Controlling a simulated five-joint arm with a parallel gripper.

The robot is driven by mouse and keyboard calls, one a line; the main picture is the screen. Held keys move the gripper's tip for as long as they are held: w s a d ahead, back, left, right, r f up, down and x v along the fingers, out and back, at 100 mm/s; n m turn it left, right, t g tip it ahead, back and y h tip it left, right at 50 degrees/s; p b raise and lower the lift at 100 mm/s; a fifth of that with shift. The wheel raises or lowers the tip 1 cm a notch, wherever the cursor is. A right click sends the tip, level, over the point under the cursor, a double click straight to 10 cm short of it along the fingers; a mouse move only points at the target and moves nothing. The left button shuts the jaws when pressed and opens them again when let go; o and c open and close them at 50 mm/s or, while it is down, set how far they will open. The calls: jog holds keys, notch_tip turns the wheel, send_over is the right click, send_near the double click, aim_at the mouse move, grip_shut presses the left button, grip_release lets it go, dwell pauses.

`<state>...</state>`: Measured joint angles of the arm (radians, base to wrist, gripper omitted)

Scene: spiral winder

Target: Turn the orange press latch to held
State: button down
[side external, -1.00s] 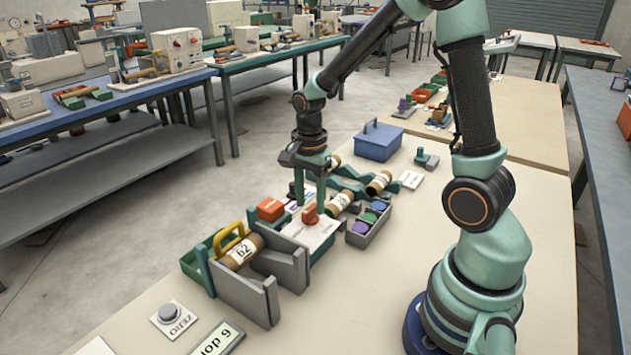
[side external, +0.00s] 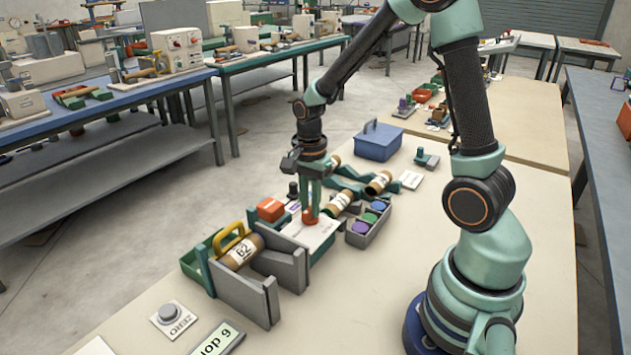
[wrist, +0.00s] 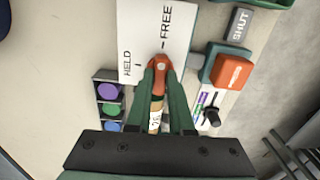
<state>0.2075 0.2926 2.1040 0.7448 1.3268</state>
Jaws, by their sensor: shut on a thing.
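The orange press latch (wrist: 160,66) sits on a white plate (wrist: 140,22) printed HELD at the left and FREE at the upper right in the wrist view. My gripper (wrist: 161,82) has its green fingers shut on the latch, one on each side. In the side view my gripper (side external: 312,205) points down over the plate, with the orange latch (side external: 310,215) showing low between the fingers. The fingers partly cover the latch, and I cannot tell exactly which mark it points to.
An orange block (wrist: 232,71) and a small black knob (wrist: 211,115) stand right of the latch. A tray of coloured discs (side external: 368,222) and cardboard tubes (side external: 340,202) are close by. A tube marked 62 (side external: 240,252) lies in a grey holder at the front.

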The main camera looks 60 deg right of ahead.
aim_at(310, 208)
jog(key=n, duration=0.8)
jog(key=shift+n, duration=0.4)
jog(key=n, duration=0.4)
jog(key=shift+n, duration=2.3)
jog(key=c, duration=0.8)
grip_release()
notch_tip(310, 208, up, 12)
